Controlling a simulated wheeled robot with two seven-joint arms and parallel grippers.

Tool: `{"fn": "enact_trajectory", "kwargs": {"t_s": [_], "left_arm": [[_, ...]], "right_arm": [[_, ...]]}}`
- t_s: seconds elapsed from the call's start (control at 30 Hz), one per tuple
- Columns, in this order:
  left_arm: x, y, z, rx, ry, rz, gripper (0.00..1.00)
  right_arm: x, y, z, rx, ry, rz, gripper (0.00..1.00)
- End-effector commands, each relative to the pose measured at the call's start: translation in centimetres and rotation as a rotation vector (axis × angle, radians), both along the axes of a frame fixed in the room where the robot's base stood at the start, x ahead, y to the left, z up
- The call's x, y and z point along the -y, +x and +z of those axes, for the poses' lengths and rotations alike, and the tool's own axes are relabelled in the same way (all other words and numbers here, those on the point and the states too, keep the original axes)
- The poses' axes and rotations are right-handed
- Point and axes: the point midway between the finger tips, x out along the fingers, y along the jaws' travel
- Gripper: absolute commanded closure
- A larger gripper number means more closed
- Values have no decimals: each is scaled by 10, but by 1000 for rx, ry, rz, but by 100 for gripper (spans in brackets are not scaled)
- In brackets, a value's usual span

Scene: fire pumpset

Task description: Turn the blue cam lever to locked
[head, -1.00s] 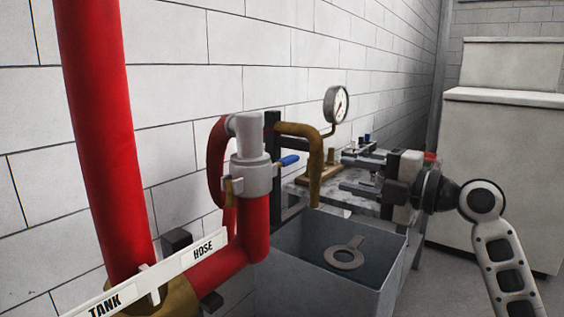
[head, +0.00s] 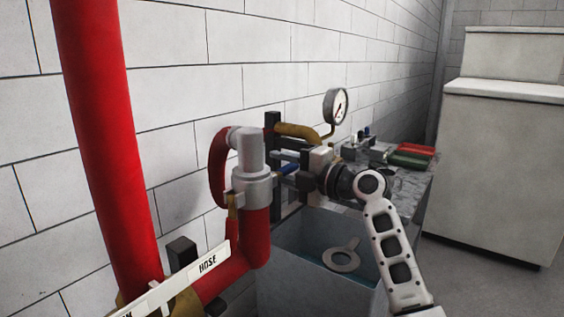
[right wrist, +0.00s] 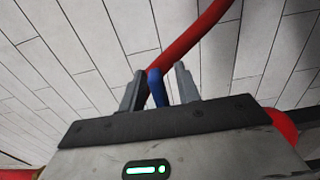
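The blue cam lever (head: 289,170) sticks out to the right from the grey coupling (head: 251,183) on the red pipe. My right gripper (head: 284,167) reaches in from the right with its fingers around the lever in the head view. In the right wrist view, the blue lever (right wrist: 157,87) stands between the two fingers (right wrist: 160,86). It is close to the left finger, with a gap to the right one, so the gripper is open. The gripper hides part of the lever and the brass pipe (head: 296,131). My left gripper is not in view.
A thick red pipe (head: 105,140) and a white HOSE label bar (head: 208,263) stand at the left. A pressure gauge (head: 336,105) and a workbench (head: 415,185) with red and green trays are behind the gripper.

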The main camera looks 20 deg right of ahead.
Motion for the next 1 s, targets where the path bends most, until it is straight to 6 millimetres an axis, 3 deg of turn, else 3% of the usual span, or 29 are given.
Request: {"fn": "enact_trajectory", "kwargs": {"t_s": [0.27,0.3,0.4,0.43,0.67,1.0], "left_arm": [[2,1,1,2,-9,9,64],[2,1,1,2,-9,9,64],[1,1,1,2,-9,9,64],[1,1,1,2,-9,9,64],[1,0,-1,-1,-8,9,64],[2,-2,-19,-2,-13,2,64]], "right_arm": [[-1,2,0,-1,-1,0,67],[-1,2,0,-1,-1,0,70],[-1,2,0,-1,-1,0,98],[-1,2,0,-1,-1,-1,100],[-1,1,-1,-3,3,-1,100],[-1,1,-15,-80,101,-1,100]]}}
